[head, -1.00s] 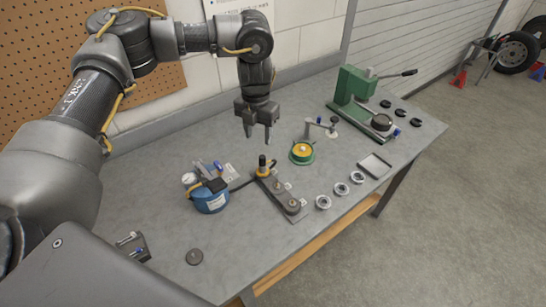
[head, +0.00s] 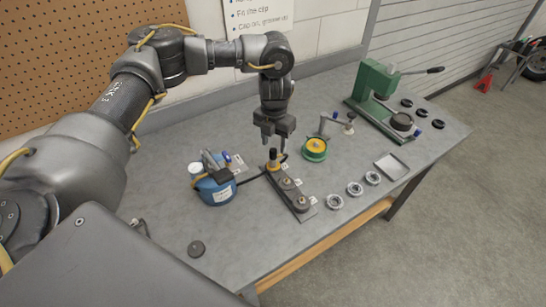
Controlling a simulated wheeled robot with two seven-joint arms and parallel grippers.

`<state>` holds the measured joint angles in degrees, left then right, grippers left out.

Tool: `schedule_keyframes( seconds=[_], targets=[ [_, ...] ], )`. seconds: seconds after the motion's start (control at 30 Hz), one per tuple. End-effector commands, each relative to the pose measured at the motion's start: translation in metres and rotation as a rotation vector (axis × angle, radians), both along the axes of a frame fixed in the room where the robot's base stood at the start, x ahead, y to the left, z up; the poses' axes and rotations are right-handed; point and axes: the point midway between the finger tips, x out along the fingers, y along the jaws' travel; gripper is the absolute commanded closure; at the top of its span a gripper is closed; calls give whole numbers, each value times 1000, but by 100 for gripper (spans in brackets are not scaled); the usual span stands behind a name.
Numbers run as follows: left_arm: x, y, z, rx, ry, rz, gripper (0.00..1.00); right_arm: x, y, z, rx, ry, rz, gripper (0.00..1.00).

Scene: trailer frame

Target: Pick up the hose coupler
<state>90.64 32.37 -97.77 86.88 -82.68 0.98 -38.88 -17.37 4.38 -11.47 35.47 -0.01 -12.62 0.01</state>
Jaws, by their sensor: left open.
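The hose coupler appears to be the upright black piece with a yellow-orange base (head: 273,163) at the far end of a narrow grey plate (head: 302,212) on the bench. A dark hose or cable runs from near it toward the blue canister. My left gripper (head: 274,146) points down with its fingers apart, just above or around the coupler's top. I cannot tell whether the fingers touch it. My right gripper is not in view.
A green-and-yellow round piece (head: 315,149) and a small stand (head: 338,122) are to the right. Several metal rings (head: 355,188), a shallow tray (head: 391,166) and a green press (head: 377,90) lie further right. A dark disc (head: 196,248) lies at the front.

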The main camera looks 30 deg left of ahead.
Motion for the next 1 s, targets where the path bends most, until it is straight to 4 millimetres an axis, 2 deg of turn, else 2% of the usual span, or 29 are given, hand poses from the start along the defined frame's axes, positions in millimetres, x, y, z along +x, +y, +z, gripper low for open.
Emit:
schedule_keyframes(
  seconds=[0.23,0.37,0.53,0.8,0.83,1.0],
  targets=[
    [0,2,-8,0,2,2,52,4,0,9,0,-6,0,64],
    [0,4,-26,1,3,2,52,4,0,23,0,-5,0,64],
    [1,4,-48,0,1,2,52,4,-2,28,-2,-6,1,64],
    [1,5,-54,0,-1,2,52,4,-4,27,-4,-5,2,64],
    [1,4,-54,0,-1,1,54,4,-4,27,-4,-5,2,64],
    [1,4,-54,0,-1,1,76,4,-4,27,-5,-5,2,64]
  ],
)
